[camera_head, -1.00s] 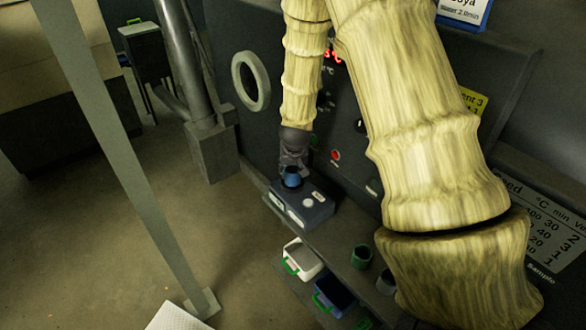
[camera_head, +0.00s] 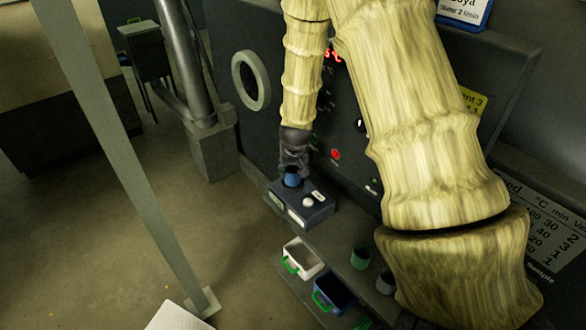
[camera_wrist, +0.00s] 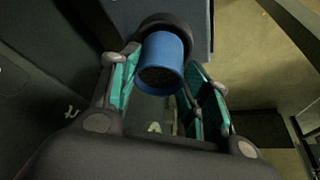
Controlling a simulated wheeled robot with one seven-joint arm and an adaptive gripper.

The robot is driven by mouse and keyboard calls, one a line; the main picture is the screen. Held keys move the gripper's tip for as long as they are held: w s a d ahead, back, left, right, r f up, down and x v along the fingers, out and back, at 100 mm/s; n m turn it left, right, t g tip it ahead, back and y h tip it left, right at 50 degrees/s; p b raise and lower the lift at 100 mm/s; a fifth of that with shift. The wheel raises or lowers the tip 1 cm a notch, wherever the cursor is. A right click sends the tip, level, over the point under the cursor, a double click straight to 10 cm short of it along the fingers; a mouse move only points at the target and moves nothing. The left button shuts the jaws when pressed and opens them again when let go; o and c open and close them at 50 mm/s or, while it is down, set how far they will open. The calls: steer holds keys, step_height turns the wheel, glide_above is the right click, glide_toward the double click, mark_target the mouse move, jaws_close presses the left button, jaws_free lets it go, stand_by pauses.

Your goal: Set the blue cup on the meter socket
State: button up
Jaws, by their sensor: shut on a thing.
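The blue cup (camera_head: 292,178) is at the left end of the dark blue meter box (camera_head: 318,212), at the meter socket. In the wrist view the cup (camera_wrist: 163,52) has its open mouth facing the camera, with dark contents inside. A dark round ring (camera_wrist: 170,17), which looks like the socket, shows behind the cup's far end. My gripper (camera_head: 293,160) is shut on the cup; its teal-padded fingers (camera_wrist: 163,78) lie on either side of it. I cannot tell whether the cup's base touches the socket.
The meter box stands on a ledge against the dark machine panel. A white bin (camera_head: 303,257), a blue bin (camera_head: 333,293) and a green cup (camera_head: 361,257) are in front and to the right. A grey post (camera_head: 130,165) rises at left, with open floor beside it.

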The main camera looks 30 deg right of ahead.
steer(key=shift+f, duration=0.6)
stand_by(0.7)
steer(key=o, duration=0.7)
steer(key=shift+p+v, duration=3.45)
steer(key=shift+v, duration=2.05)
steer(key=s+a+f+n+g, duration=0.1)
steer(key=s+a+f, duration=0.3)
steer(key=s+f, duration=0.35)
steer(key=s+a+f+n+g, duration=0.1)
steer(key=s+a+f+n, duration=0.1)
steer(key=s+a+f, duration=0.35)
steer(key=s+a+f+n+g+y, duration=0.1)
steer(key=s+a+f, duration=0.25)
steer(key=s, duration=0.35)
steer(key=s+a+f, duration=0.2)
steer(key=s+f, duration=0.3)
steer(key=s, duration=0.2)
steer(key=s+a+f+n+g+y, duration=0.1)
steer(key=s+a+f, duration=0.25)
steer(key=s, duration=0.35)
steer(key=f+b, duration=1)
steer(key=f, duration=0.1)
steer(key=shift+s+b, duration=0.25)
steer(key=shift+b, duration=0.15)
